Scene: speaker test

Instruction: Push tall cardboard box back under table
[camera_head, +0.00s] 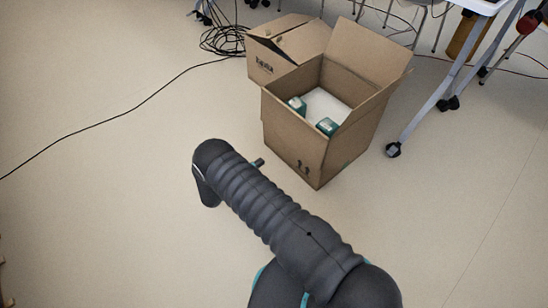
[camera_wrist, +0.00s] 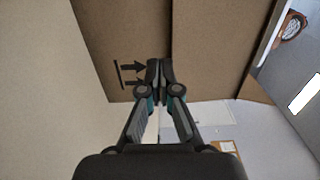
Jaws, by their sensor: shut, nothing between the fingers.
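The tall cardboard box (camera_head: 292,130) stands upright on the floor with its top flaps open. White material and teal-and-white items show inside it. Its printed side fills much of the top of the wrist view (camera_wrist: 215,45), with black arrow marks by the fingers. My gripper (camera_wrist: 159,72) is shut and empty, its tips over the box's side in that view; whether they touch it I cannot tell. In the head view my arm hides most of the gripper, in front and to the left of the box. The table (camera_head: 482,5) shows only partly at the upper right.
A lower cardboard box (camera_head: 270,62) stands right behind the tall one. A table leg with castors (camera_head: 430,105) is to the right of the box. Black cables (camera_head: 225,40) lie coiled behind at the left, one trailing across the floor.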

